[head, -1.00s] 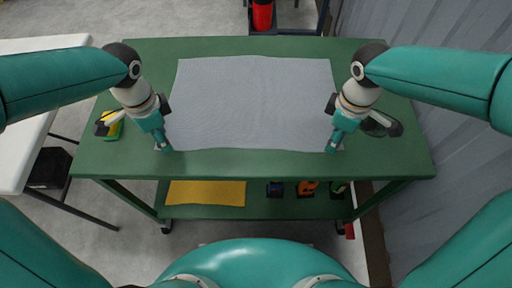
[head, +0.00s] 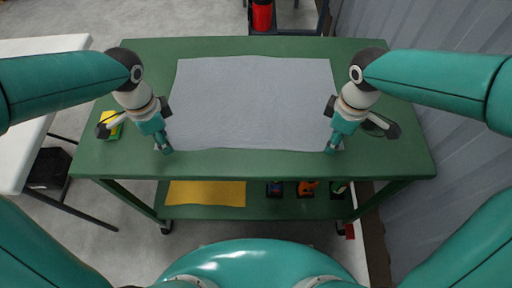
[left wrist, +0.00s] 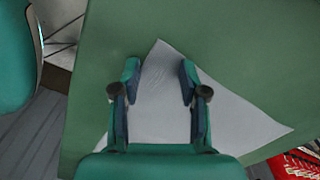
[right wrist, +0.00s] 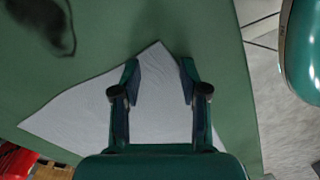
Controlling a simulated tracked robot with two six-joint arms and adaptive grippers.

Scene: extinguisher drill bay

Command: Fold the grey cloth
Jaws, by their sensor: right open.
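The grey cloth (head: 252,100) lies flat and spread out on the green table (head: 260,163). My left gripper (head: 166,149) is at its near left corner; in the left wrist view its fingers (left wrist: 160,68) stand apart on either side of the cloth's corner (left wrist: 165,95). My right gripper (head: 331,149) is at the near right corner; in the right wrist view its open fingers (right wrist: 160,66) straddle that corner (right wrist: 152,90). Both grippers point down, close to the table top. Whether the fingertips touch the cloth I cannot tell.
A dark object (right wrist: 42,22) lies at the right. The lower shelf holds a yellow cloth (head: 206,193) and several small items. A corrugated wall (head: 455,130) stands close on the right.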

